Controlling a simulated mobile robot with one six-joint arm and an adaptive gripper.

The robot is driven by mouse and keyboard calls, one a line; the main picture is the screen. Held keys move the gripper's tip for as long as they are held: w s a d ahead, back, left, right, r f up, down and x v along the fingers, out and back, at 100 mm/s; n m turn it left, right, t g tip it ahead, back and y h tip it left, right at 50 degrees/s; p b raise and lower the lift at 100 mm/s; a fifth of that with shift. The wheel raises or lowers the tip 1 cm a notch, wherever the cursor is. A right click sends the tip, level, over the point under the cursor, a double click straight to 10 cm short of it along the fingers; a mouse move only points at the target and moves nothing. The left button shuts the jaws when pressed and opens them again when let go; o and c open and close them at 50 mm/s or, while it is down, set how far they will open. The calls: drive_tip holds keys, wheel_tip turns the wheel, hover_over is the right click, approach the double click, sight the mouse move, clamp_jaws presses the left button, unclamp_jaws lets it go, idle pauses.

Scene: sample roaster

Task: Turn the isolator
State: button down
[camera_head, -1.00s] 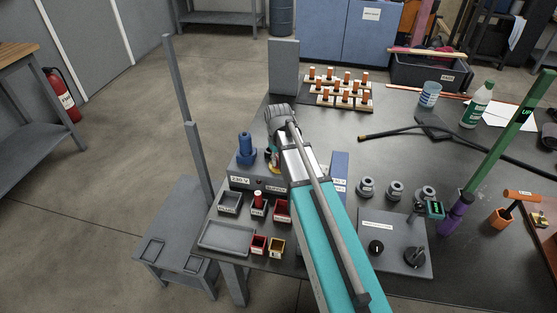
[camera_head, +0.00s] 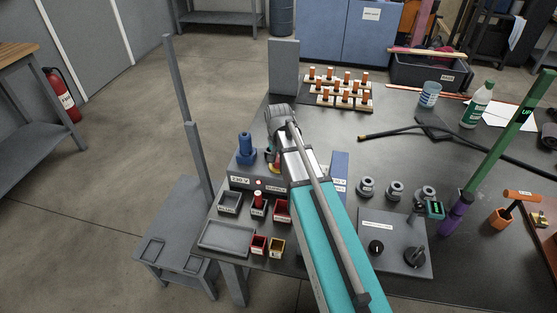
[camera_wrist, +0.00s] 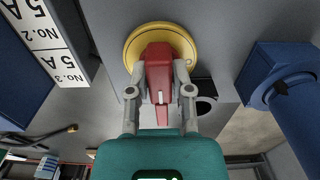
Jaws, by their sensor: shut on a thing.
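The isolator has a red handle (camera_wrist: 158,66) on a round yellow plate (camera_wrist: 132,48), seen close in the wrist view. The handle's narrow end points down the picture, with a small white mark on it. My gripper (camera_wrist: 160,94) has one finger on each side of the handle and is shut on it. In the head view the grey box (camera_head: 236,170) that bears the isolator stands at the left of the bench. There my arm covers most of the isolator, and only a sliver of red and yellow shows.
A blue plug-like part (camera_head: 246,150) stands on the box, left of my gripper; it also shows at right in the wrist view (camera_wrist: 292,98). A blue block (camera_head: 340,165) stands right of my arm. Small bins and a grey tray (camera_head: 226,237) lie in front.

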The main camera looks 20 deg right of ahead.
sight(278, 158)
idle(0.4)
drive_tip(key=c, duration=0.5)
unclamp_jaws()
drive_tip(key=shift+n, duration=0.3)
drive_tip(key=n, duration=0.3)
drive_tip(key=shift+n, duration=0.3)
drive_tip(key=n, duration=0.4)
wheel_tip(278, 158, up, 14)
drive_tip(key=p, duration=1.4)
drive_tip(key=s+r+m+p, duration=0.1)
drive_tip(key=s, duration=0.4)
drive_tip(key=s+a+r+m+p, duration=0.1)
drive_tip(key=s, duration=0.4)
drive_tip(key=s+a+r+m+p, duration=0.1)
drive_tip(key=s, duration=0.4)
drive_tip(key=shift+s, duration=0.1)
